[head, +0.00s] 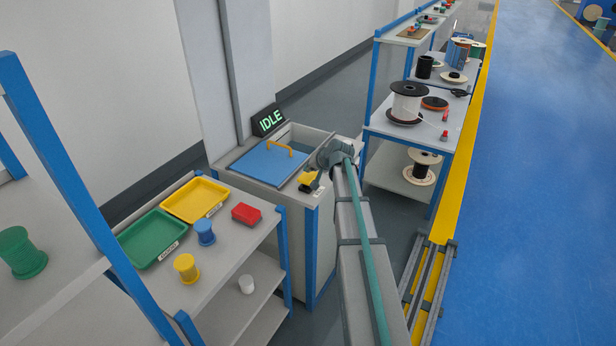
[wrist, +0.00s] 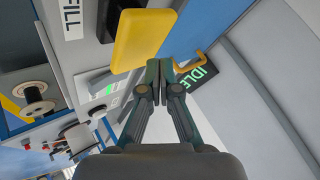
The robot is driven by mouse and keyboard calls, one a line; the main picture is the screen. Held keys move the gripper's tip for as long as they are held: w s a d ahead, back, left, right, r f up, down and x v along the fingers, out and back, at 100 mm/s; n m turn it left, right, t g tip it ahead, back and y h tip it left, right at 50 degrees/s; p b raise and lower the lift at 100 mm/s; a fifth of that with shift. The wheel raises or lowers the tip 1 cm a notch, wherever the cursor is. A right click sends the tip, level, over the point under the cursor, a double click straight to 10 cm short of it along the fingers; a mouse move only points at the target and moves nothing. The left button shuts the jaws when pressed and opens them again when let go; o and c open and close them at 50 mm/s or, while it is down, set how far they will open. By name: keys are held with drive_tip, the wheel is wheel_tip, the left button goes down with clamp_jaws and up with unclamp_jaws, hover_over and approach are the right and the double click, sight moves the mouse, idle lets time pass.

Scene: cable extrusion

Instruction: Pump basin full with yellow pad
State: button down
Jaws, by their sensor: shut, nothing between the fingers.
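The yellow pad (head: 311,177) sits at the front right of a grey basin unit (head: 318,222), beside a black part. In the wrist view the pad (wrist: 142,38) is large, just beyond and left of my fingertips; whether they touch it I cannot tell. My gripper (wrist: 166,70) is shut and empty. In the head view its fingers are mostly hidden by my wrist. A blue lid (head: 268,163) with an orange handle (head: 280,147) covers part of the basin's top. The display (head: 268,121) reads IDLE. A FILL label (wrist: 72,18) is near the pad.
A shelf to the left holds a yellow tray (head: 195,200), a green tray (head: 153,238), a red box (head: 246,213) and small spools. Shelves with cable reels (head: 407,102) stand to the right. The blue floor (head: 540,180) is clear.

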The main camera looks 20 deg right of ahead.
sight(309, 176)
drive_tip(key=shift+f, duration=0.15)
drive_tip(key=shift+f+b, duration=0.3)
drive_tip(key=shift+b, duration=0.15)
drive_tip(key=shift+f+b, duration=0.95)
drive_tip(key=shift+f, duration=0.45)
idle(1.3)
drive_tip(key=shift+r, duration=0.1)
drive_tip(key=shift+r+p, duration=0.75)
drive_tip(key=shift+r, duration=1)
drive_tip(key=shift+r, duration=0.1)
drive_tip(key=shift+r+p, duration=1.15)
drive_tip(key=shift+r, duration=1.25)
